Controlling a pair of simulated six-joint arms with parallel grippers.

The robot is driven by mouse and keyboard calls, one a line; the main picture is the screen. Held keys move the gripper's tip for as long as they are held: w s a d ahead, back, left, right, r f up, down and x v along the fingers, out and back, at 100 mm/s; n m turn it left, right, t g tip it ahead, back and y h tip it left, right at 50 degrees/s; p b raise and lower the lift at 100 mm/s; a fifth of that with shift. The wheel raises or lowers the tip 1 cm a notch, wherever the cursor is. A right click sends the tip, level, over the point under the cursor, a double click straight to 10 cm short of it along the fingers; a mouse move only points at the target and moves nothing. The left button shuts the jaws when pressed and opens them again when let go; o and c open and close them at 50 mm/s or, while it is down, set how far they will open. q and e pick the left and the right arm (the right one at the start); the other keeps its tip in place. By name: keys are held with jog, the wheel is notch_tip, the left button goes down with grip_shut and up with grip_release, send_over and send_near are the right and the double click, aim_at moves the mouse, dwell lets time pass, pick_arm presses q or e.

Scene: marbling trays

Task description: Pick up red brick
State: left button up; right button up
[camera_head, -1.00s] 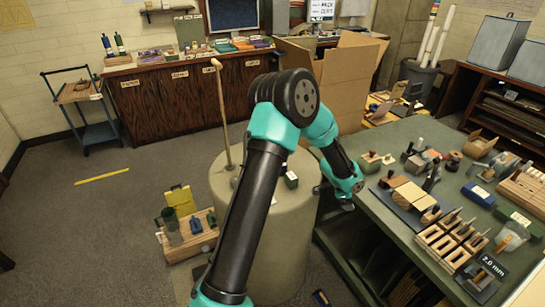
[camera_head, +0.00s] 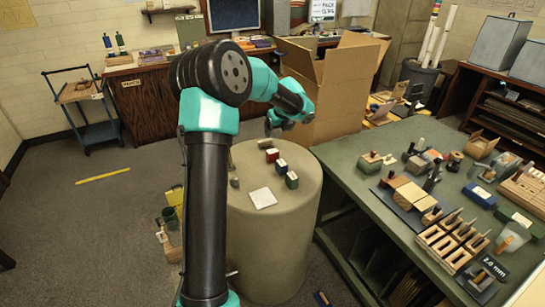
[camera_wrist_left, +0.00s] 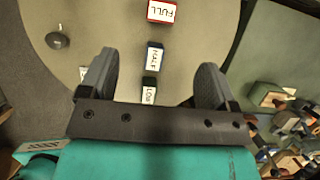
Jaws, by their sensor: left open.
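A small red brick (camera_head: 272,155) sits on top of the round beige pedestal (camera_head: 300,222). In the left wrist view the red brick (camera_wrist_left: 162,11) is at the top edge, partly cut off, with a white label reading FULL. My left gripper (camera_head: 275,125) is above the pedestal's far side, apart from the red brick. In the left wrist view its two fingers (camera_wrist_left: 155,82) are spread with nothing held. A blue brick (camera_wrist_left: 154,56) labelled HALF and a green brick (camera_wrist_left: 149,88) lie in line with the red one, the green closest to the fingers. My right gripper is not visible.
A white square (camera_head: 262,198) lies on the pedestal's near side. A green workbench (camera_head: 350,160) with wooden blocks and tools stands at the right. A cardboard box (camera_head: 340,95) stands behind the pedestal. The pedestal's near right top is clear.

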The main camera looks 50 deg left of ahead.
aim_at(273, 151)
pick_arm(q)
jog(key=x, duration=1.1)
jog(key=shift+w+f, duration=0.1)
jog(key=shift+f, duration=0.2)
jog(key=shift+a+f, duration=0.1)
jog(key=shift+f, duration=0.2)
jog(key=shift+x, duration=2.6)
jog(key=shift+w, duration=0.15)
jog(key=c, duration=1.1)
notch_tip(273, 151, up, 10)
